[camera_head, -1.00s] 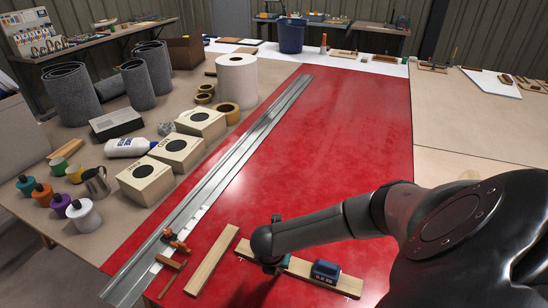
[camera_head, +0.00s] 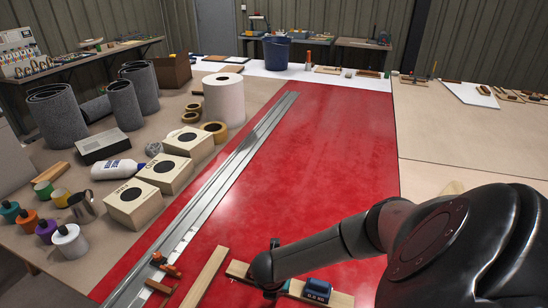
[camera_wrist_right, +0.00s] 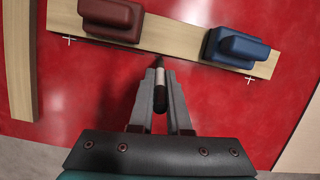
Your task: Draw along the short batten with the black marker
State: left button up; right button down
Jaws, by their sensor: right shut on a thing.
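The short batten (camera_wrist_right: 176,37), a pale wooden strip, lies on the red sheet (camera_wrist_right: 90,90) with a maroon block (camera_wrist_right: 111,18) and a blue block (camera_wrist_right: 236,47) on it. In the head view the batten (camera_head: 342,299) and blue block (camera_head: 317,289) show beside my right arm. My right gripper (camera_wrist_right: 160,84) is shut on the black marker (camera_wrist_right: 160,93). The marker's dark tip points at the batten's near edge, between the blocks; I cannot tell whether it touches the sheet. My arm hides this gripper in the head view. My left gripper is out of view.
White crosses (camera_wrist_right: 68,39) mark the sheet near the batten's ends. Another wooden strip (camera_head: 206,277) lies to the left. Beyond it are a long metal rail (camera_head: 215,188) and an orange-handled tool (camera_head: 165,266). Boxes, rolls and bottles crowd the left. The sheet's far part is clear.

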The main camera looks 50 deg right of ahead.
jog(key=shift+s+d, duration=0.15)
jog(key=shift+s, duration=0.35)
jog(key=shift+s, duration=0.15)
jog(key=shift+s+d+p, duration=0.35)
jog(key=shift+s+p, duration=0.25)
jog(key=shift+p, duration=0.1)
jog(key=shift+s, duration=0.1)
jog(key=shift+s+d+p, duration=0.25)
jog(key=shift+s+p, duration=0.1)
jog(key=shift+s, duration=0.05)
jog(key=shift+s+d+p, duration=0.25)
jog(key=shift+s+p, duration=0.15)
jog(key=shift+s, duration=0.4)
jog(key=shift+s, duration=0.15)
